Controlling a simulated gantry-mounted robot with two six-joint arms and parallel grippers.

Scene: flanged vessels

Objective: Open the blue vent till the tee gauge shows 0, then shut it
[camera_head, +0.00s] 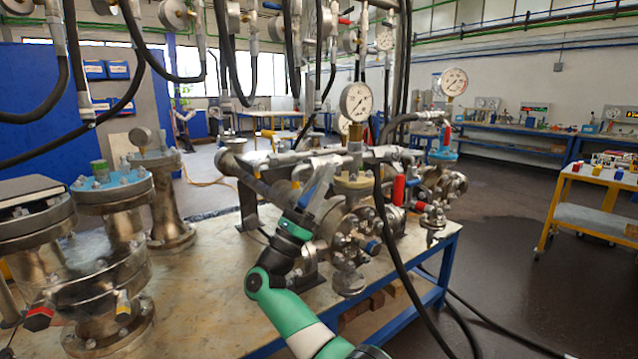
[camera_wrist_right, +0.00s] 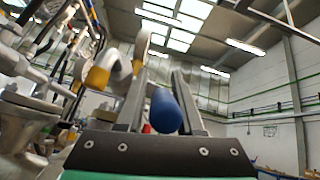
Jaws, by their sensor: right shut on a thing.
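The blue vent handle shows as a rounded blue grip (camera_wrist_right: 166,112) between the two fingers of my right gripper in the right wrist view. In the head view my right gripper (camera_head: 322,182) is at the front of the metal valve assembly, shut on the blue handle (camera_head: 309,194), which is partly hidden by the fingers. A round white-faced gauge (camera_head: 357,103) stands upright on a brass fitting above the assembly. Its needle is too small to read surely. I cannot tell for certain that it is the tee gauge. My left gripper is not in view.
Another gauge (camera_head: 453,82) stands above a blue flange at the right. A red handle (camera_head: 399,188) is right of my gripper. Flanged vessels (camera_head: 112,250) stand at the left of the bench (camera_head: 222,285). Black hoses hang across the front and above.

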